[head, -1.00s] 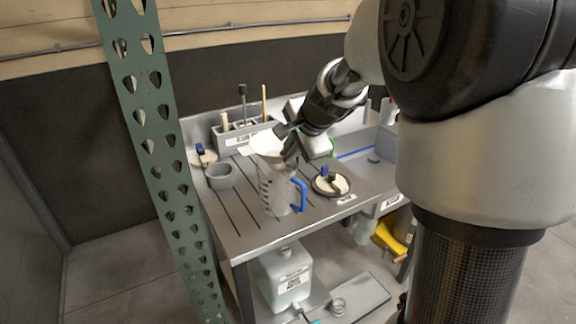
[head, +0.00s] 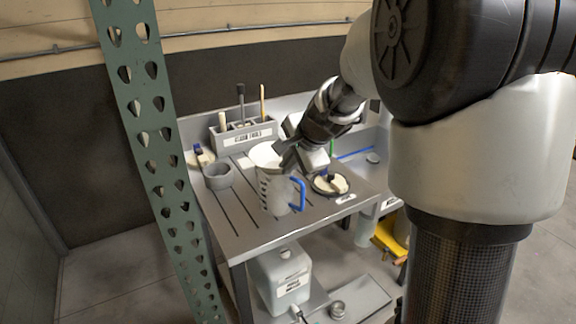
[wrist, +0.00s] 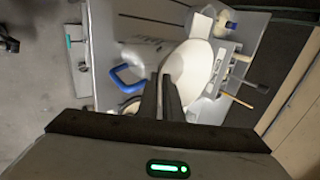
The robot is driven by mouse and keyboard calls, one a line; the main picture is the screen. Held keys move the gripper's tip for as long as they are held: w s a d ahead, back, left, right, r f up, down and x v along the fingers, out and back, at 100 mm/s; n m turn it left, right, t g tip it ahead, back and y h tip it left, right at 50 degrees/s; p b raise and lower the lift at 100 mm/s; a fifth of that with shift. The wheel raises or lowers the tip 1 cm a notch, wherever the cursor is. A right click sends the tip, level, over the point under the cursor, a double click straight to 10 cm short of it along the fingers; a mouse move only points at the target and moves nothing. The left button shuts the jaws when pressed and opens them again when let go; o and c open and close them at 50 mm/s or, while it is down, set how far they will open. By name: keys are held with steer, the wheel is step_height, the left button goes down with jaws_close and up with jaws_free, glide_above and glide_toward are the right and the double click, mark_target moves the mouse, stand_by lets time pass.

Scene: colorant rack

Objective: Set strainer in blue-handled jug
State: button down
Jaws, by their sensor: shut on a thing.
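The white strainer (head: 262,154) is at the mouth of the clear blue-handled jug (head: 275,195), with its lower part hidden; I cannot tell whether it rests on the rim. The jug stands upright on the metal bench, its blue handle (head: 299,194) to the right. My gripper (head: 288,160) is shut on the strainer's right edge. In the wrist view the strainer (wrist: 192,68) is a large pale oval beyond my closed fingers (wrist: 166,95).
A grey bowl (head: 218,177) stands left of the jug. A grey tool holder (head: 240,138) is behind it. A round black-rimmed item (head: 330,185) lies to the right. A green perforated post (head: 155,150) stands in the left foreground.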

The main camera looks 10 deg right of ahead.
steer(key=c, duration=1.9)
jaws_free()
steer(key=shift+s+f, duration=0.1)
steer(key=shift+f, duration=0.15)
steer(key=shift+c, duration=0.2)
steer(key=shift+s+f, duration=0.1)
steer(key=shift+f, duration=0.1)
steer(key=w+r+p+v, duration=0.1)
steer(key=p+v, duration=0.2)
steer(key=v, duration=1)
steer(key=s+a+n+g+h, duration=0.1)
steer(key=s+a+n+h, duration=0.1)
steer(key=s+n, duration=1.2)
steer(key=s+f, duration=0.1)
steer(key=s, duration=0.8)
